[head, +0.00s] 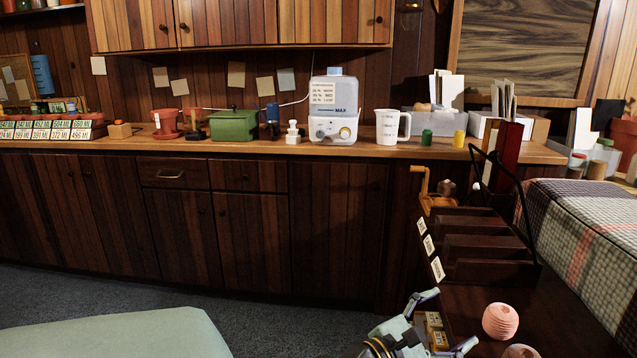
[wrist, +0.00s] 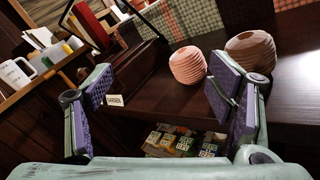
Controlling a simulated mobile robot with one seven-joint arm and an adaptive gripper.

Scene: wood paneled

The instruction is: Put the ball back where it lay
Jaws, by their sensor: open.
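A pink, round, ribbed object (head: 500,321) stands on the dark wooden desk (head: 465,300) at the lower right of the head view. It also shows in the wrist view (wrist: 188,65), beyond the gap between my fingers. A second ribbed round object (head: 520,351) is close by, cut off by the head view's lower edge. In the wrist view it looks browner (wrist: 250,53), with a dark opening on top. I cannot tell which, if either, is the task's ball. My gripper (head: 445,322) is open and empty at the desk's left edge; its fingers also show in the wrist view (wrist: 158,82).
A dark slotted rack (head: 485,245) stands on the desk behind the pink object. Small labelled packets (wrist: 183,141) lie below that edge. A plaid cloth (head: 580,235) lies to the right. The long back counter (head: 350,148) holds many items.

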